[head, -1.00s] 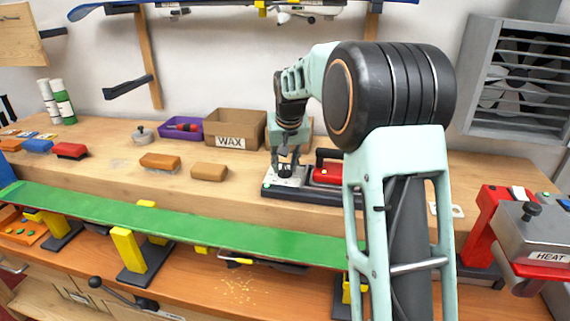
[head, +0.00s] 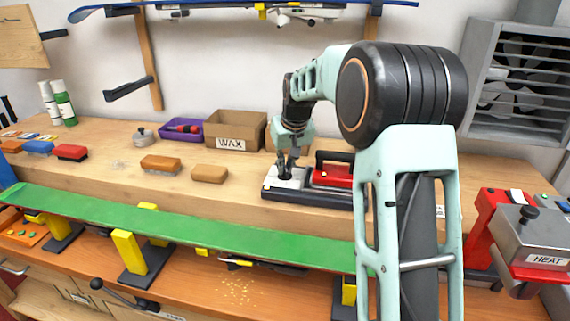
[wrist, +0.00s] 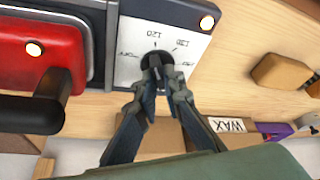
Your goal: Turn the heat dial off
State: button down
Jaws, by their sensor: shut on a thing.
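The heat dial (wrist: 157,58) is a dark round knob on a white panel (wrist: 128,72) with printed marks; 120 and 130 can be read, upside down, and a mark that looks like OFF is at the left. My gripper (wrist: 157,82) has its fingers closed on the knob from below in the wrist view. In the head view my gripper (head: 288,166) points down onto the white panel (head: 272,184) at the left end of the black iron stand. The fingers partly cover the dial, so its exact setting is hard to tell.
The red iron (head: 332,177) with a black handle sits right beside the dial panel. A WAX box (head: 236,124) and a purple tray (head: 180,138) stand behind to the left. A green board (head: 180,220) runs along the front. A HEAT unit (head: 530,240) is at the right.

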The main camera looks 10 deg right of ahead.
jog(key=n+y+p, duration=0.1)
jog(key=n, duration=0.1)
jog(key=n+y+p, duration=0.1)
jog(key=n, duration=0.2)
jog(key=shift+w+d+r+g, duration=0.1)
jog(key=shift+d+r+g, duration=0.05)
jog(key=shift+g, duration=0.25)
jog(key=shift+n+g+y+p, duration=0.6)
jog(key=shift+n+p, duration=0.8)
jog(key=shift+n, duration=1)
jog(key=c, duration=2)
grip_release()
jog(key=shift+c, duration=0.2)
jog(key=v, duration=1.1)
jog(key=shift+d+r, duration=0.15)
jog(key=shift+r, duration=0.2)
